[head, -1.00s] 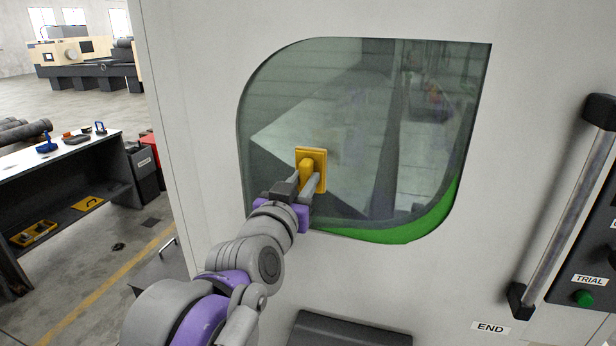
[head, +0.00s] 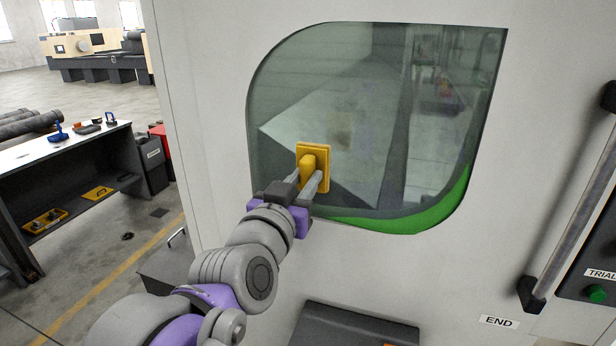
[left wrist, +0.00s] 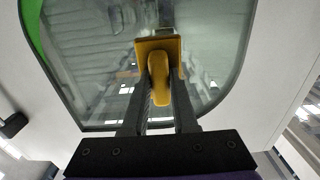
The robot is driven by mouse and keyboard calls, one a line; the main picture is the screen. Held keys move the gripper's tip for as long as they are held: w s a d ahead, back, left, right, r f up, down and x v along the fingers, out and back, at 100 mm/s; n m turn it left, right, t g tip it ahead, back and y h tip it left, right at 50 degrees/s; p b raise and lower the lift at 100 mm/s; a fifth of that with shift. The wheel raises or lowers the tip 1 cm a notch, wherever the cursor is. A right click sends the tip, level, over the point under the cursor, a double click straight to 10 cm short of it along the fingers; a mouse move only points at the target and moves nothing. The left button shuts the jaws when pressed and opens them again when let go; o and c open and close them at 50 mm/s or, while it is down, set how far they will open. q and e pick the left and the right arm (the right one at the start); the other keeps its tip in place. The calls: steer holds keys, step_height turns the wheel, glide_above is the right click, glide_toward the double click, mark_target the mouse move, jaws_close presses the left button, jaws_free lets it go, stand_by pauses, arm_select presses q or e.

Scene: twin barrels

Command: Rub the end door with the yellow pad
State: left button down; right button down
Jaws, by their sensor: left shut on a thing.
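The end door (head: 205,120) is a pale panel with a rounded glass window (head: 400,130) and an END label (head: 499,321) at lower right. My left gripper (head: 311,179) is shut on the grip of the yellow pad (head: 325,153). The pad is upright in front of the lower left part of the window. In the left wrist view the yellow pad (left wrist: 172,44) has its flat plate toward the glass (left wrist: 215,50). I cannot tell whether it touches. Faint brownish marks show on or behind the glass right of the pad. My right gripper is not in view.
A long vertical handle (head: 575,215) and a dark panel with a green button (head: 597,293) are at the right. A dark box-like ledge (head: 355,328) sticks out below the window. A workbench (head: 85,150) with tools stands at the left, with open floor beside it.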

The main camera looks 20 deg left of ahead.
mark_target(316, 158)
arm_select(q)
steer(key=shift+w, duration=0.2)
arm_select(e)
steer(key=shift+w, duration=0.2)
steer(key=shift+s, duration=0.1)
arm_select(q)
steer(key=shift+w+r, duration=0.2)
steer(key=shift+w, duration=0.25)
steer(key=w, duration=0.2)
steer(key=w+r+p, duration=0.1)
steer(key=w, duration=0.1)
steer(key=shift+w+d, duration=0.15)
steer(key=shift+w, duration=0.2)
steer(key=shift+w+r, duration=0.1)
steer(key=shift+w, duration=0.55)
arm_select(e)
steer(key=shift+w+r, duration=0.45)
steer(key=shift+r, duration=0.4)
arm_select(q)
steer(key=shift+w, duration=1.05)
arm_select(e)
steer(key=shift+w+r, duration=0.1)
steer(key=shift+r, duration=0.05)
